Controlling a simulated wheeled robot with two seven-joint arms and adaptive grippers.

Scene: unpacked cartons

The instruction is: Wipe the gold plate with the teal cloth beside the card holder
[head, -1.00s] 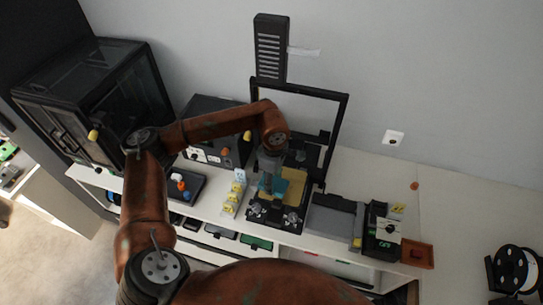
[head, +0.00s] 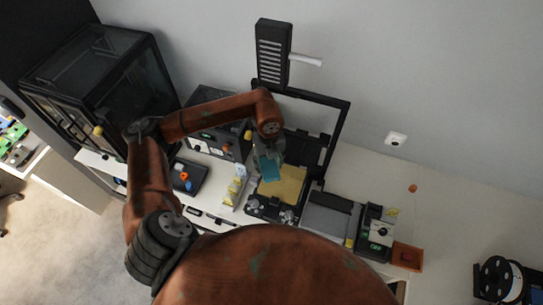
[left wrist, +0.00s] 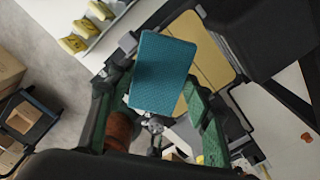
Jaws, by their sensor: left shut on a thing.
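The teal cloth (head: 270,168) is in my left gripper (head: 268,150), which is shut on it over the back left part of the gold plate (head: 285,188). In the left wrist view the cloth (left wrist: 162,72) is a flat textured block between the two fingers, overlapping the left side of the gold plate (left wrist: 208,52). I cannot tell whether the cloth touches the plate. The card holder (head: 232,190), with yellow cards, stands just left of the plate's black machine. My right gripper is not in view.
The machine's upright black frame (head: 335,140) rises behind the plate. A black tray with small coloured parts (head: 185,177) lies left. A grey box (head: 328,217) and an orange-brown tray (head: 407,256) stand right. The counter beyond them is mostly clear.

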